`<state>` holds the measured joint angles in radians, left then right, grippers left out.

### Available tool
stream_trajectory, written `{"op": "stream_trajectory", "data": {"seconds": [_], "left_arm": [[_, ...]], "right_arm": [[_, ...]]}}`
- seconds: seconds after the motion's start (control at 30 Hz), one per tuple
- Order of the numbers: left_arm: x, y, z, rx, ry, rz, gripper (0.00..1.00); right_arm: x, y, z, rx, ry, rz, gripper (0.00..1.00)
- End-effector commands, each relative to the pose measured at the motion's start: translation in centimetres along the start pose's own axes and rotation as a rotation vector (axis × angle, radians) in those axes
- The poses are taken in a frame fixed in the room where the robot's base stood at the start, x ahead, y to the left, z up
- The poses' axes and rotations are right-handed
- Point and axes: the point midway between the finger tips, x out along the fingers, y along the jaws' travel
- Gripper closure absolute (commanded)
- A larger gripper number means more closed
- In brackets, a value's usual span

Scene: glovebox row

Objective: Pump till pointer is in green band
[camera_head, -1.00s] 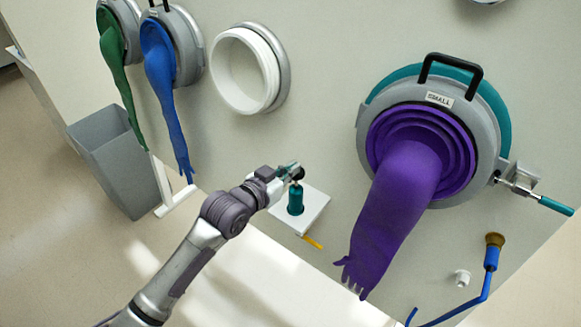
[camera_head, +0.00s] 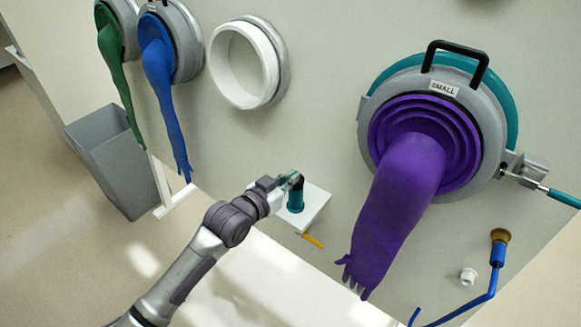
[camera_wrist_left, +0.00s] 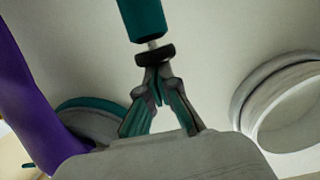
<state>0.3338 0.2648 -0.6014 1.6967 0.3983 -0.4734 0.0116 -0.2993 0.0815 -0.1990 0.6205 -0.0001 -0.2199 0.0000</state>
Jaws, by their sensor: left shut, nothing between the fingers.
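The pump is a teal cylinder (camera_head: 295,200) standing on a small white shelf (camera_head: 318,203) on the grey wall panel. Its short rod and black knob (camera_wrist_left: 154,54) show in the left wrist view, with the teal body (camera_wrist_left: 141,17) beyond. My left gripper (camera_head: 294,180) is shut with its fingertips together at the knob, seemingly touching its outer face; nothing is between the fingers. In the wrist view the closed fingertips (camera_wrist_left: 159,78) meet just below the knob. I cannot make out a gauge, pointer or green band. My right gripper is not in view.
A purple glove (camera_head: 400,205) hangs from the port marked SMALL, right of the pump. A yellow lever (camera_head: 313,241) sits below the shelf. Blue (camera_head: 163,85) and green (camera_head: 118,75) gloves, a white ring port (camera_head: 240,65) and a grey bin (camera_head: 113,160) are left.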

Motion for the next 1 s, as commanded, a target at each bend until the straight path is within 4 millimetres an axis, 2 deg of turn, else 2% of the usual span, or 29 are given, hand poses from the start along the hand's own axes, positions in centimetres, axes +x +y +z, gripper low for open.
{"op": "stream_trajectory", "data": {"seconds": [0.03, 0.17, 0.43, 0.53, 0.8, 1.0], "left_arm": [[0.0, 0.1, 0.8, -0.002, -0.017, 0.001, 1.00], [-0.1, 0.0, 0.2, -0.002, -0.017, 0.001, 1.00], [-0.5, -0.5, -4.5, 0.000, -0.008, -0.004, 1.00], [-2.1, -0.6, -3.3, 0.000, -0.009, -0.004, 1.00], [-7.5, -0.5, -3.7, 0.001, -0.002, -0.005, 1.00], [-9.8, -0.5, -3.9, 0.000, -0.001, -0.005, 1.00]], "right_arm": [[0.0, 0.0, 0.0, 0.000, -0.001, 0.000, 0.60], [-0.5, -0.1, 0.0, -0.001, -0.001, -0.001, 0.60], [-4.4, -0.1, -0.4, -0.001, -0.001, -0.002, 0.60], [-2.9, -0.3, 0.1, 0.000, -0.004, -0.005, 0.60], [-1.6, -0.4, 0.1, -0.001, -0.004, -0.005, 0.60], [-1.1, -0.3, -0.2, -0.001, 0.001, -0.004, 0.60]]}}
